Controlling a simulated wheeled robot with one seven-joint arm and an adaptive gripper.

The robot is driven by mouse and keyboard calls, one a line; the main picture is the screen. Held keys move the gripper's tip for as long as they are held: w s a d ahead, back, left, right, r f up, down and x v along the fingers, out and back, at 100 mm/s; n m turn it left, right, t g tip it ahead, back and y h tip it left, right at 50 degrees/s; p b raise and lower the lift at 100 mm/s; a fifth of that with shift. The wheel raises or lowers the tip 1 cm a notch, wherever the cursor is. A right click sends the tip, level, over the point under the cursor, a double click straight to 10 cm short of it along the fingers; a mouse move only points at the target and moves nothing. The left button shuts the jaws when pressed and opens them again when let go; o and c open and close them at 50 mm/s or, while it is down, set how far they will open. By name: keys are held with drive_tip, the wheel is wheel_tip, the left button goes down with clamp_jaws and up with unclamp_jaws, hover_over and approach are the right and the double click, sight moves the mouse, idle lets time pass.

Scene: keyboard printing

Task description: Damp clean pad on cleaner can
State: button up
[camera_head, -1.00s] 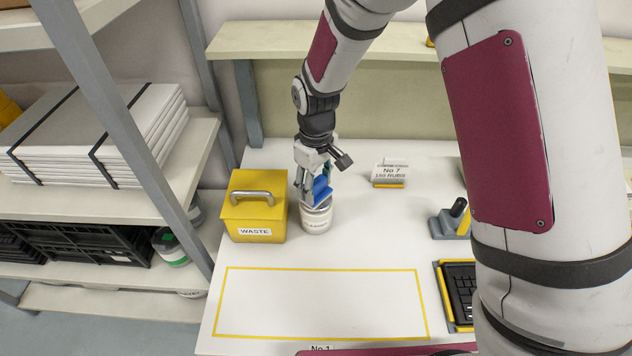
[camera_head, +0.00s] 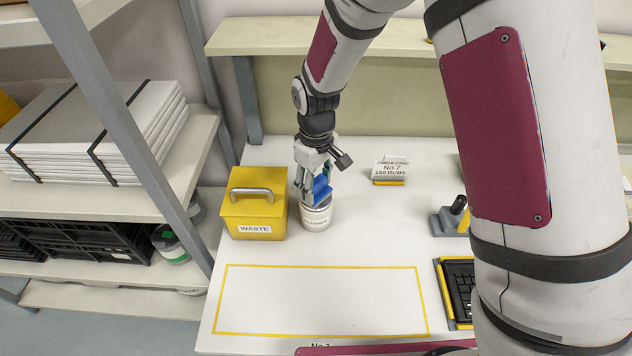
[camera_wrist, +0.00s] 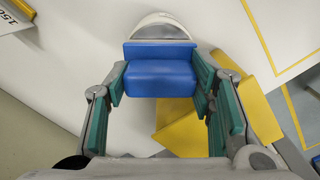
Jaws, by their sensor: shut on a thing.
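My gripper (camera_head: 312,183) points down over the white cleaner can (camera_head: 316,217), which stands on the table to the right of the waste box. It is shut on the blue pad (camera_head: 322,188). In the wrist view the blue pad (camera_wrist: 160,75) sits between the green-lined fingers (camera_wrist: 160,100), and part of the can's pale round top (camera_wrist: 160,22) shows beyond it. The pad is at the can's top. I cannot tell whether its lower face touches the can, since the pad and fingers hide most of the top.
The yellow waste box (camera_head: 254,210) stands close on the left of the can. A card holder (camera_head: 390,172) stands to the right, and a grey stand (camera_head: 449,220) farther right. A keyboard (camera_head: 460,290) lies at the front right. The yellow-outlined area (camera_head: 320,300) is empty.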

idle(0.3)
drive_tip(key=shift+r+p, duration=0.85)
drive_tip(key=shift+r, duration=2.7)
